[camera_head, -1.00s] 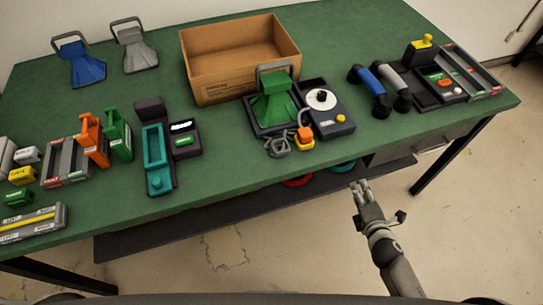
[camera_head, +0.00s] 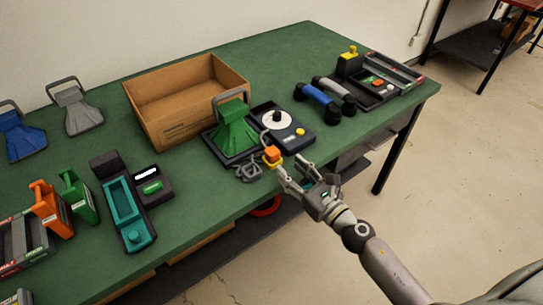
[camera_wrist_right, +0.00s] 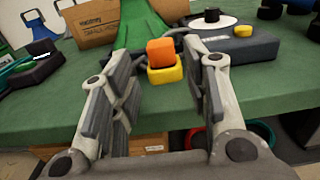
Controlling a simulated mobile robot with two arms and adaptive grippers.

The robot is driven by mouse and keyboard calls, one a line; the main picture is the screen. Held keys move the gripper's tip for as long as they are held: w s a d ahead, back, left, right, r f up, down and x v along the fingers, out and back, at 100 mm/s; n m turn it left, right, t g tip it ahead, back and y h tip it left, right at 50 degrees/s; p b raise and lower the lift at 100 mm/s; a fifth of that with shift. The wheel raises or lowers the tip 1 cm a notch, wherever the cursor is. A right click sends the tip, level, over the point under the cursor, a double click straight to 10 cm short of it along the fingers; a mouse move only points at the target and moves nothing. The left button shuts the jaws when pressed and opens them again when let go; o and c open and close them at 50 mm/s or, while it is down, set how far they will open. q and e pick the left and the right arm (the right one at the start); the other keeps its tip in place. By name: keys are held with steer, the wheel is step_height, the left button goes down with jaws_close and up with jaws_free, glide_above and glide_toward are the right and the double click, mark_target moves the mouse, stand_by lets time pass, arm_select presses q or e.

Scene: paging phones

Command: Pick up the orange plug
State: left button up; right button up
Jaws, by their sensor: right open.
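The orange plug (camera_head: 272,153) sits in a small yellow base near the front edge of the green table (camera_head: 215,206), next to the black device with a white dial. In the right wrist view the orange plug (camera_wrist_right: 160,51) shows above its yellow base (camera_wrist_right: 165,70), between my fingers and beyond them. My right gripper (camera_head: 291,170) is open and empty, in front of the table edge and just short of the plug. It frames the plug in the right wrist view (camera_wrist_right: 158,70). My left gripper is out of view.
A green cone-shaped handset (camera_head: 236,131) and a dial device (camera_head: 283,128) stand behind the plug. A grey coiled cord (camera_head: 247,171) lies left of it. A cardboard box (camera_head: 170,130) stands further back. Blue and grey handsets (camera_head: 320,97) lie to the right.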

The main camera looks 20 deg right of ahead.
mark_target(276, 155)
steer(key=p+x, duration=0.1)
steer(key=x, duration=0.8)
steer(key=shift+f, duration=0.1)
steer(key=c, duration=0.9)
